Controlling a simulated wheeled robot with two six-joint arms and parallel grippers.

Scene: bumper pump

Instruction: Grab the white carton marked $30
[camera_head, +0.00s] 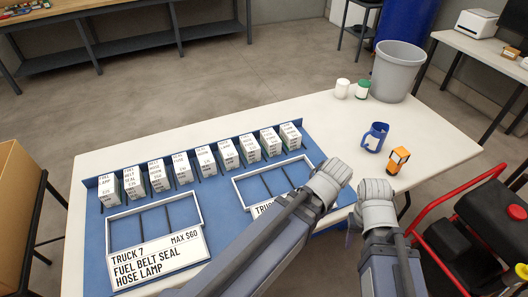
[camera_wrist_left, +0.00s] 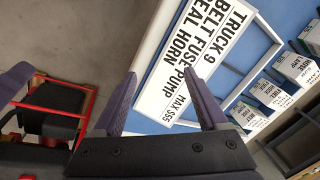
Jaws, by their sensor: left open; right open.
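A row of several white cartons with printed words and prices stands along the back of the blue mat; one is the leftmost carton (camera_head: 109,192) and one the rightmost carton (camera_head: 290,136). The prices are too small to tell which carton reads $30. Some cartons also show at the right of the left wrist view (camera_wrist_left: 297,69). My left gripper (camera_wrist_left: 160,95) is open and empty, over the front edge of the TRUCK 9 tray (camera_wrist_left: 190,60), away from the cartons. My right gripper (camera_head: 376,192) is open beside it, near the table's right front; its fingertips are hard to make out.
The TRUCK 7 tray (camera_head: 155,258) lies front left on the blue mat. A blue mug (camera_head: 375,137), an orange lantern-like item (camera_head: 398,160), two small jars (camera_head: 342,88) and a grey bin (camera_head: 397,72) stand to the right. A red-framed machine (camera_head: 470,235) stands beyond the table edge.

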